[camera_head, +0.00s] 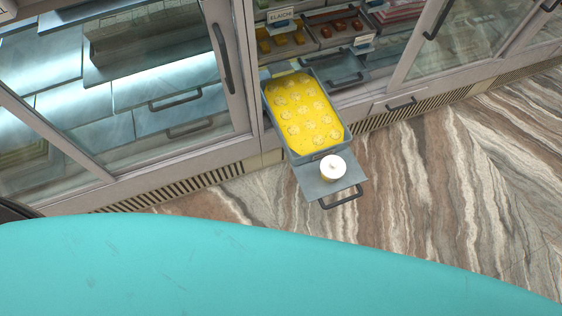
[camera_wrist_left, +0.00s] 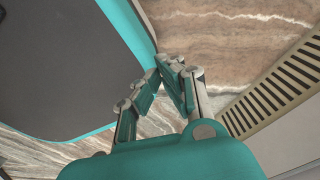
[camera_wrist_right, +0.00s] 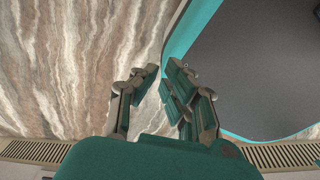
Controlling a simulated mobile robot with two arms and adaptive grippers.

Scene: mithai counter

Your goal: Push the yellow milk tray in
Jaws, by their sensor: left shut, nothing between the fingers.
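The yellow milk tray (camera_head: 271,115) is a grey-blue tray filled with yellow sweet dotted with round pale pieces. In the head view it sticks out of the open counter, past the front edge and over the floor. A flat grey plate (camera_head: 312,183) with a dark handle (camera_head: 341,196) extends from its front. A small white-topped round tub (camera_head: 333,168) sits on that plate. My left gripper (camera_wrist_left: 171,64) is shut and empty in the left wrist view, above the floor. Neither gripper shows in the head view.
Glass display doors (camera_head: 150,60) stand left of the opening, and another glass door (camera_head: 455,35) is at the right. Other trays (camera_head: 343,68) lie inside, one labelled "ELAICHI" (camera_head: 281,15). The striped marble floor (camera_head: 440,170) is clear at the right. Vent grilles (camera_head: 180,188) line the counter's base.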

